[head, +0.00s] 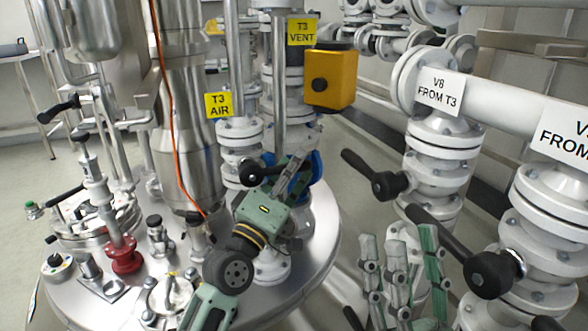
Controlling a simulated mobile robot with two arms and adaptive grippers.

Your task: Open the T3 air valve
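The yellow T3 AIR label (218,105) hangs above a column of white flanges (238,132) on the steel vessel lid. Below it is the T3 air valve's black handle (250,174), its round hub showing and its lever running right toward my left gripper. My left gripper (291,176) is at this lever, its fingers overlapping it in the picture. The gripper body hides the lower valve, and I cannot tell whether the fingers grip or touch the lever. My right gripper (402,262) is open and empty at the lower right, fingers pointing up, away from the valve.
Behind the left fingers is a blue part (314,168) below the T3 VENT label (302,32) and a yellow box (330,79). White V8 piping (440,90) with black levers (372,176) stands at right. An orange cable (172,110) hangs left of the valve.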

